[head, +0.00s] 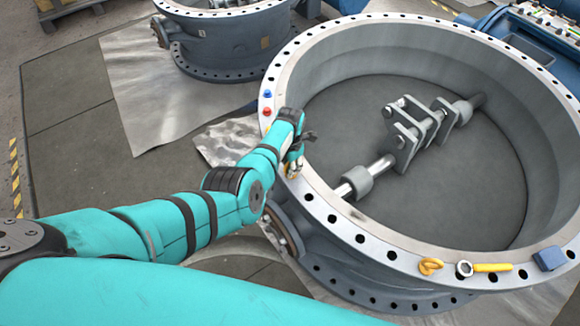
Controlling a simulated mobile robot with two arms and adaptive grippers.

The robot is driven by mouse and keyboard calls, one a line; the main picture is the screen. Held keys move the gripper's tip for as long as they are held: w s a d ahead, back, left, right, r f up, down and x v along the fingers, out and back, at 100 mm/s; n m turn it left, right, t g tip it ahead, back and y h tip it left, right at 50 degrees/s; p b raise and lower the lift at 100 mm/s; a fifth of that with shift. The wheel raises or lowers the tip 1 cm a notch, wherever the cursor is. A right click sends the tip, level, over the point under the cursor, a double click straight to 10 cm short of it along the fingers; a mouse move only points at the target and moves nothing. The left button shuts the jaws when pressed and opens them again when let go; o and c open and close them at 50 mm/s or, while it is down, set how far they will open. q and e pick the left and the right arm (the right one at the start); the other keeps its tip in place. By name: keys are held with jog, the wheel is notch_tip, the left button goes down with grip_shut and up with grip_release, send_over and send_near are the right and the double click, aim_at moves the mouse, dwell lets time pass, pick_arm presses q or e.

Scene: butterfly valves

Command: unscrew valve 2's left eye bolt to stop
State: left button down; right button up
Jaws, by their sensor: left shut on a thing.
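The large grey valve (400,246) stands in front of me, with a white bolted flange rim around its open top. My left gripper (294,162) is over the left part of this rim, shut on a small yellow eye bolt (290,172). The gripper hides most of that eye bolt, so I cannot tell how far it sits in its hole. My right gripper is not in view.
A yellow-handled tool (491,267) and a blue block (550,258) lie on the near right rim. Blue (267,94) and red (267,111) small pieces sit on the left rim. The shaft with brackets (420,125) crosses the open bore. Another valve (235,45) stands behind.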

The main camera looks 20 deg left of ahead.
pick_arm(q)
jog(key=shift+w+r+n, duration=0.1)
jog(key=shift+n, duration=0.9)
jog(key=c, duration=1.3)
grip_release()
jog(key=shift+c, duration=0.2)
notch_tip(320, 180, up, 7)
jog(key=shift+d+f, duration=0.1)
jog(key=shift+r, duration=0.3)
